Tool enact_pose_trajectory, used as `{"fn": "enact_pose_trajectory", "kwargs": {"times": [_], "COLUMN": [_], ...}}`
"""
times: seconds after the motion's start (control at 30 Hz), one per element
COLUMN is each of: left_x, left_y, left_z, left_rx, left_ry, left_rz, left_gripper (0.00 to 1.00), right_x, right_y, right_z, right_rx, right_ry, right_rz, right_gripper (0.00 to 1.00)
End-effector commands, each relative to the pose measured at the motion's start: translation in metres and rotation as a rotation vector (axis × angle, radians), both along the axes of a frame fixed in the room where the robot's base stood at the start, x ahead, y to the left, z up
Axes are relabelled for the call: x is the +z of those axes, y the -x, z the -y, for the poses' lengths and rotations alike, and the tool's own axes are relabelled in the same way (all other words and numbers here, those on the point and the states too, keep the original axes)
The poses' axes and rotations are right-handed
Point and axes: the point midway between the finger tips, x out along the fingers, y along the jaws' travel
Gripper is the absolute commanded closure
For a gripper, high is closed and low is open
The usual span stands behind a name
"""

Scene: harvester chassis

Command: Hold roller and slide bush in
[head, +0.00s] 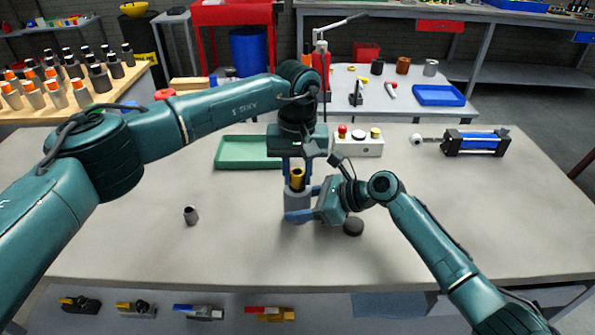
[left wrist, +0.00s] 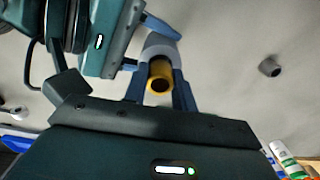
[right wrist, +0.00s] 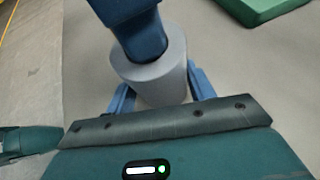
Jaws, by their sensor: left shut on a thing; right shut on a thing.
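The grey roller (head: 297,208) stands upright at the middle of the table. My right gripper (head: 304,203) is shut on its sides; the roller also shows in the right wrist view (right wrist: 150,80). My left gripper (head: 297,174) points down from above, shut on the brass-coloured bush (head: 297,182). The bush, also in the left wrist view (left wrist: 160,72), is upright at the roller's top, roughly in line with its bore. My left fingers hide part of the bush, and in the right wrist view they cover the roller's top. I cannot tell how deep the bush sits.
A small grey sleeve (head: 191,216) lies at left on the table; a dark round puck (head: 353,227) lies beside my right gripper. Behind are a green tray (head: 235,152), a button box (head: 366,148) and a blue-black cylinder (head: 475,143). The table's front is clear.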

Motion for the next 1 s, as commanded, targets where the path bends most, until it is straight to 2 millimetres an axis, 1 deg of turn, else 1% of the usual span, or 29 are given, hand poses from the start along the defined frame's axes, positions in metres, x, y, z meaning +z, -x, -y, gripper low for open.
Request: {"fn": "enact_pose_trajectory", "kwargs": {"times": [1.0], "left_x": [-0.0064], "left_y": [-0.0001], "left_z": [0.0000], "left_rx": [0.000], "left_ry": [0.000], "left_rz": [0.001], "left_gripper": [0.98], "right_x": [0.0000], "right_y": [-0.0002], "right_z": [0.0002], "right_rx": [-0.001], "right_ry": [0.000], "right_rz": [0.000], "right_gripper": [0.87]}}
